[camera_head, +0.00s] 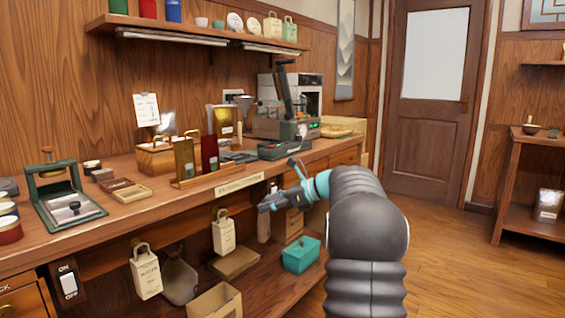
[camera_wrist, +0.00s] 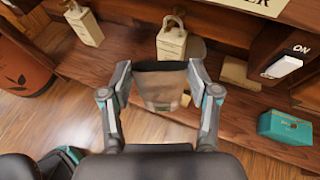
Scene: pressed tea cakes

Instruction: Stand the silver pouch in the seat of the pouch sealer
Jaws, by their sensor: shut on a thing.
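My gripper (camera_head: 266,206) is in front of the counter, below its top edge, reaching left. In the wrist view its two fingers (camera_wrist: 160,68) are shut on the silver pouch (camera_wrist: 161,88), a greyish bag with a dark upper edge that spans the space between them. I cannot make out the pouch clearly in the head view. The pouch sealer (camera_head: 296,129), a grey machine with a raised dark lever and green lights, stands on the counter beyond my gripper. Its low dark front part (camera_head: 282,149) lies toward the counter edge; I cannot tell the seat exactly.
On the counter, a wooden rack (camera_head: 217,178) holds an olive pouch (camera_head: 184,158) and a red pouch (camera_head: 209,153). A green press (camera_head: 62,197) stands left. The floor at right is clear.

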